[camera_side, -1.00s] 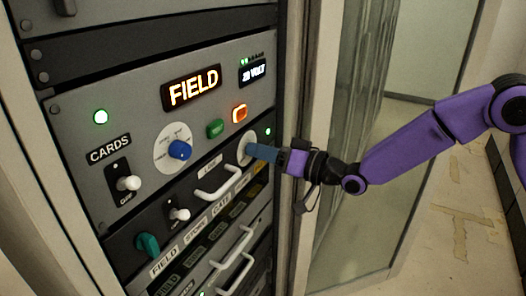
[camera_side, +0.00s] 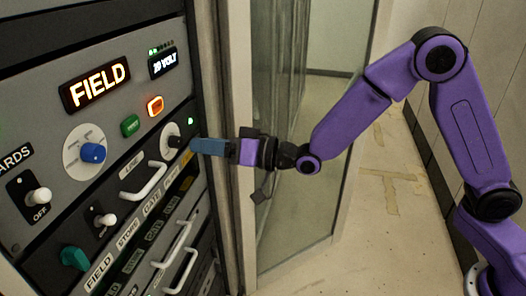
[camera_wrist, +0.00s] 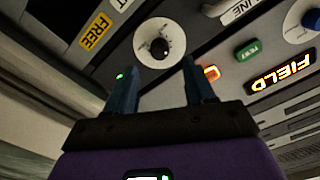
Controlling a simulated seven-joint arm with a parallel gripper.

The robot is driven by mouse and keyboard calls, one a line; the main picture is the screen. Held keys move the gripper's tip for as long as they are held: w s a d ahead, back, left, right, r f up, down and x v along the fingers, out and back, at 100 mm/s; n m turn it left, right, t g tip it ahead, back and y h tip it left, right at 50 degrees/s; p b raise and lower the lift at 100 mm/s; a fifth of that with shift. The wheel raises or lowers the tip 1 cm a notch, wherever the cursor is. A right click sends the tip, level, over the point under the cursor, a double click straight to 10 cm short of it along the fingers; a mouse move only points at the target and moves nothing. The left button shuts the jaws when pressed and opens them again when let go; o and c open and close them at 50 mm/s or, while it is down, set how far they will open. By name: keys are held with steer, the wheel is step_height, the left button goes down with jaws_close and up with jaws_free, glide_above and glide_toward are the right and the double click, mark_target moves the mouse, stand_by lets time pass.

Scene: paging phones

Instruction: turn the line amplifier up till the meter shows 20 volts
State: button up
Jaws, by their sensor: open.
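The line amplifier's knob is a small dark knob (camera_wrist: 160,47) on a round white dial (camera_wrist: 146,30) in the wrist view. The dial also shows in the side view (camera_side: 169,131), on the panel marked LINE. My gripper (camera_side: 193,146) has blue fingers and stands just right of the dial, apart from the knob. In the wrist view its fingers (camera_wrist: 160,68) are spread and empty, below the knob.
A lit FIELD sign (camera_side: 95,84), a blue selector knob (camera_side: 93,153), a green button (camera_side: 131,126) and an orange lit button (camera_side: 155,106) are above the amplifier. A white handle (camera_side: 147,184) juts out beside the dial.

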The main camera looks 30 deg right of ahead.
steer(key=v, duration=1.2)
